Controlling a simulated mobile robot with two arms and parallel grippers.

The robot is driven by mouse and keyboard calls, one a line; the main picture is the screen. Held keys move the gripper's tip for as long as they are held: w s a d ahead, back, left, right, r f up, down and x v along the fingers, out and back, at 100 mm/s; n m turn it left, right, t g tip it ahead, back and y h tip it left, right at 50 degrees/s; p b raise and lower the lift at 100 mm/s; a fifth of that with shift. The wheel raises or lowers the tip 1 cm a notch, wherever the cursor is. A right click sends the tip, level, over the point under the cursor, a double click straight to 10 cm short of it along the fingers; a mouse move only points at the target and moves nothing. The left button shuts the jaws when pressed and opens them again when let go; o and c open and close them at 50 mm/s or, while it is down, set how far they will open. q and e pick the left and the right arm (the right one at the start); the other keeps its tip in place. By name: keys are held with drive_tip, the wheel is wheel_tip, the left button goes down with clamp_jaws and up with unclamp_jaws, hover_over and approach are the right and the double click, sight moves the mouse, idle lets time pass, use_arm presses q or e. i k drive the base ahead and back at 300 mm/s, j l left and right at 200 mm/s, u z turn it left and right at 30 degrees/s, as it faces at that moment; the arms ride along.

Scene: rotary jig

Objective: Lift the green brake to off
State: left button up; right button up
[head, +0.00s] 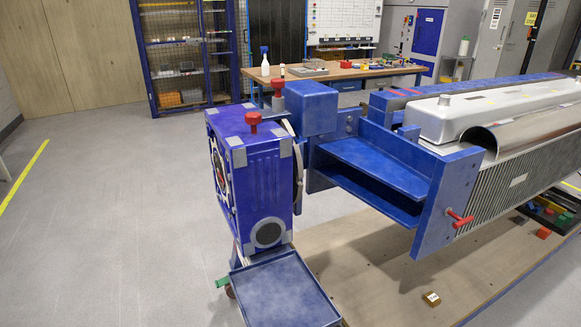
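The green brake (222,282) is a small green lever low at the left of the blue jig stand, just above a dark caster wheel (230,292). It sticks out to the left beside the blue tray (283,292). It is small here, and I cannot tell whether it is up or down. Neither of my grippers shows in the head view.
A blue box unit (262,185) with a red knob (253,121) stands above the tray. The large blue jig frame (450,205) with a red handle (460,217) extends right over a wooden platform (370,265). The grey floor (110,220) at the left is clear.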

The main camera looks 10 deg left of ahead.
sight(224, 281)
drive_tip(key=j+z, duration=0.1)
drive_tip(key=z, duration=0.3)
drive_tip(key=j+z, duration=0.15)
drive_tip(key=z, duration=0.25)
drive_tip(key=j+z, duration=0.3)
drive_tip(key=j, duration=0.45)
drive_tip(key=j+z, duration=0.3)
drive_tip(key=j, duration=0.45)
drive_tip(key=k+j+z, duration=0.25)
drive_tip(key=j, duration=0.45)
drive_tip(key=i+j, duration=0.05)
drive_tip(key=i, duration=0.05)
